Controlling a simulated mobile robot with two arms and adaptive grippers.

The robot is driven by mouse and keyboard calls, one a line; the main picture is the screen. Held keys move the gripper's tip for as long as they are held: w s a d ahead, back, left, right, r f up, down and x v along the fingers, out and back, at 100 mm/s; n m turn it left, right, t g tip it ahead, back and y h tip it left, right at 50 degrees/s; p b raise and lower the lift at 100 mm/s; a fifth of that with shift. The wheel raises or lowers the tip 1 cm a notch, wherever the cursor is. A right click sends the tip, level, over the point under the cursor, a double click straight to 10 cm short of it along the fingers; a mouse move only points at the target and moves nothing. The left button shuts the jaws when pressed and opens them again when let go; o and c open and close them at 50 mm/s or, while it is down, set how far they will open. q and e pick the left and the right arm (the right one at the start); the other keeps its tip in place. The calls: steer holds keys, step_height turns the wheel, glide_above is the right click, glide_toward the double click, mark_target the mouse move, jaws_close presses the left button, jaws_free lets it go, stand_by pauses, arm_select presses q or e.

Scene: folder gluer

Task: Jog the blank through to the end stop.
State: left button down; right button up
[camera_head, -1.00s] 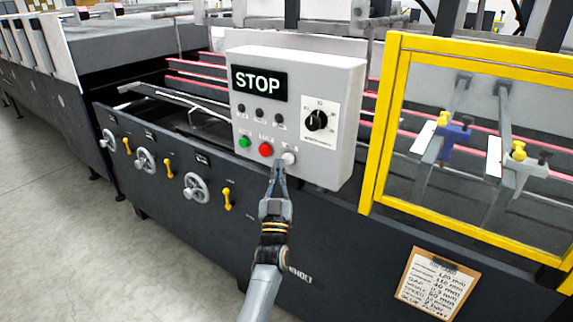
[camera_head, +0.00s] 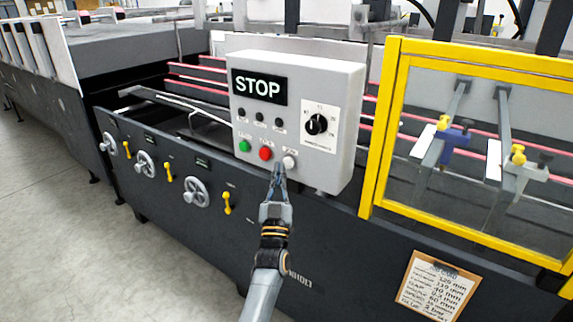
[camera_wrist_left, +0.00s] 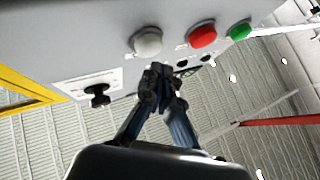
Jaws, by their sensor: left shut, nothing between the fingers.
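The grey control box (camera_head: 335,120) stands on the dark machine front in the head view, with a display reading STOP (camera_head: 259,86). Below the display are a green button (camera_head: 244,146), a red button (camera_head: 265,153) and a white button (camera_head: 289,161). My left gripper (camera_head: 279,168) is shut and empty, its tips just below and left of the white button. In the left wrist view the white button (camera_wrist_left: 147,40) is just beyond the gripper tips (camera_wrist_left: 160,72); they look close, but I cannot tell whether they touch. No blank is clearly visible. My right gripper is not seen.
A black rotary knob (camera_head: 316,124) is on the box. A yellow-framed clear guard (camera_head: 376,150) stands to the right. Handwheels (camera_head: 196,192) and yellow levers line the front panel. A clipboard (camera_head: 437,286) hangs lower right. Open floor (camera_head: 60,230) lies at left.

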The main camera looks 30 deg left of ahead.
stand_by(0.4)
arm_select(q)
steer(key=shift+w, duration=0.45)
